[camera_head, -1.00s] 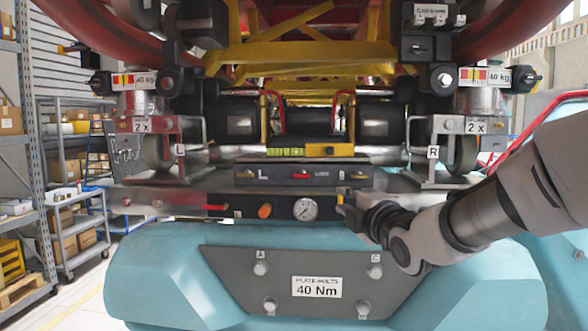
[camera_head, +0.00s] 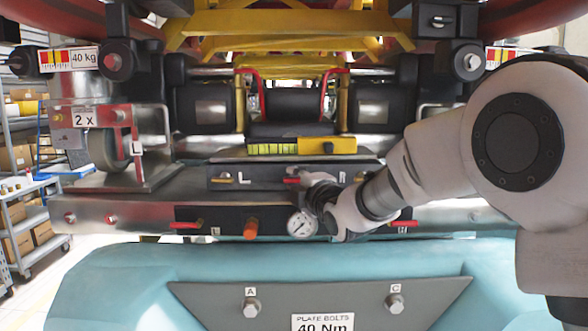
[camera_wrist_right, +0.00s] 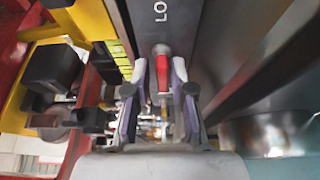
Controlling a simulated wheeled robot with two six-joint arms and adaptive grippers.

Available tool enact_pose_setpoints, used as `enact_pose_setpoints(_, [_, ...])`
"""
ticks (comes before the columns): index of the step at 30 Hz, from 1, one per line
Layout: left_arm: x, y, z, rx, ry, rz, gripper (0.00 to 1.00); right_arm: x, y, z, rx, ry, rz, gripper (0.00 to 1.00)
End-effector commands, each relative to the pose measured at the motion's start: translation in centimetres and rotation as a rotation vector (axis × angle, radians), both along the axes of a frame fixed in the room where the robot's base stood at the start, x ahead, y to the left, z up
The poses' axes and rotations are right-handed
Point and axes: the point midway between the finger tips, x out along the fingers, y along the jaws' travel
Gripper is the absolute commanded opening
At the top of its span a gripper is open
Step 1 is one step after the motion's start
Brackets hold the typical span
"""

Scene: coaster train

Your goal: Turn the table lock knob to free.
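The table lock knob, with a red handle (camera_head: 291,180), sits in the middle of the dark panel (camera_head: 230,171) between the L and R marks. In the right wrist view the red handle (camera_wrist_right: 162,72) points along the gripper's axis, beside white letters "LO" on the panel. My right gripper (camera_head: 304,179) is at the knob and partly covers the panel. In the right wrist view its two fingers (camera_wrist_right: 160,80) stand on either side of the red handle, with narrow gaps showing; the fingers look open. My left gripper is not in view.
Below the panel are a pressure gauge (camera_head: 302,224), an orange knob (camera_head: 250,228) and red levers (camera_head: 186,225). A yellow level block (camera_head: 328,146) sits just above the panel. The teal body (camera_head: 140,270) fills the foreground. A shelf cart stands at left.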

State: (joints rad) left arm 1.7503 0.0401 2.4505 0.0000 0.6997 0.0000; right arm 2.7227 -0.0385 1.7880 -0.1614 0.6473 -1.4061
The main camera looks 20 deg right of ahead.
Motion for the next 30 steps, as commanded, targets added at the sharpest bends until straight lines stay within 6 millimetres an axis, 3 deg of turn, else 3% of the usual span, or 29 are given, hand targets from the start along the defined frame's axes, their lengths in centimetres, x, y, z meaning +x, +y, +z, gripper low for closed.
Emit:
enact_pose_setpoints(8, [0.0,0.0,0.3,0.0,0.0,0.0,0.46,0.7,0.1,-0.2,0.0,0.001,0.0,0.23])
enact_pose_setpoints(9, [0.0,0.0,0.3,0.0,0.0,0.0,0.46,0.7,0.1,-0.2,0.0,0.001,0.0,0.19])
enact_pose_setpoints(11, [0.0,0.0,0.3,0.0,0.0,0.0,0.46,0.7,0.1,-0.2,0.0,0.001,0.0,0.0])
enact_pose_setpoints(30, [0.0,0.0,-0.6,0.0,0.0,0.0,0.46,0.7,0.1,-0.2,-0.112,0.03,-0.001,0.0])
